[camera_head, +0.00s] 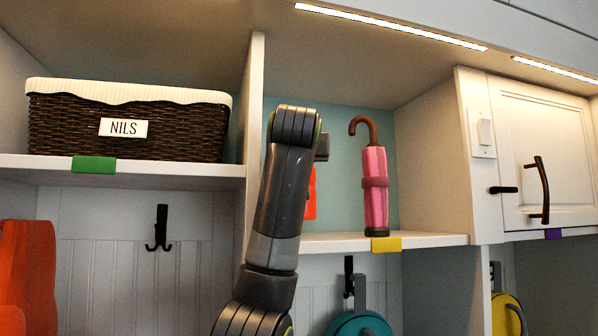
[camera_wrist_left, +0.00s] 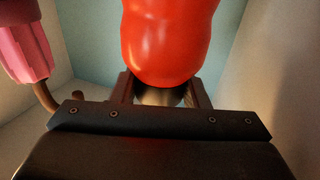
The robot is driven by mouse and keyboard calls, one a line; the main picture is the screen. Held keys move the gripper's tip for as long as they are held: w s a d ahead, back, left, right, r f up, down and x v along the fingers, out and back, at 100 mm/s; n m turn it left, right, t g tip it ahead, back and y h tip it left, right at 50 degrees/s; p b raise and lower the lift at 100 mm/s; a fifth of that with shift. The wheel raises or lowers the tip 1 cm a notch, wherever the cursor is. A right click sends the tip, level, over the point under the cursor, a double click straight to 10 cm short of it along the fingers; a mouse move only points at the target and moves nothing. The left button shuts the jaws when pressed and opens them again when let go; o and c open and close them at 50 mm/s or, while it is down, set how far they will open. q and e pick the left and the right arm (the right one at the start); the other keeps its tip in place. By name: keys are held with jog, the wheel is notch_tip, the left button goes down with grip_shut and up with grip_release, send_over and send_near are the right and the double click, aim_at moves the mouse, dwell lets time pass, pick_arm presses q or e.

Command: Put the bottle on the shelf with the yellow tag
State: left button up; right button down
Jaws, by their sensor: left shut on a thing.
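The red bottle (camera_head: 310,200) shows as a red strip behind my left arm in the head view, in the shelf compartment with the yellow tag (camera_head: 386,244). Most of it is hidden by the arm. In the left wrist view the glossy red bottle (camera_wrist_left: 168,40) fills the top middle. My left gripper (camera_wrist_left: 160,97) is shut on its narrow dark neck end. In the head view only a dark bit of the gripper (camera_head: 322,147) shows beside the arm. I cannot tell whether the bottle touches the shelf board (camera_head: 430,240). My right gripper is not in view.
A pink umbrella (camera_head: 375,190) with a brown hook handle stands right of the bottle; it also shows in the left wrist view (camera_wrist_left: 22,42). A divider (camera_head: 252,130) separates the NILS basket (camera_head: 75,125) on the green-tag shelf. A closed cabinet door (camera_head: 540,130) is at right.

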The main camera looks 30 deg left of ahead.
pick_arm(q)
jog(key=shift+f, duration=0.35)
notch_tip(320, 180, down, 2)
jog(key=shift+a+f+p, duration=0.1)
jog(key=shift+a+p, duration=0.05)
jog(key=shift+p, duration=0.65)
jog(key=shift+w+a+f, duration=0.1)
jog(key=shift+w+f, duration=0.05)
jog(key=shift+f, duration=0.15)
jog(key=shift+f, duration=0.2)
jog(key=o, duration=1.3)
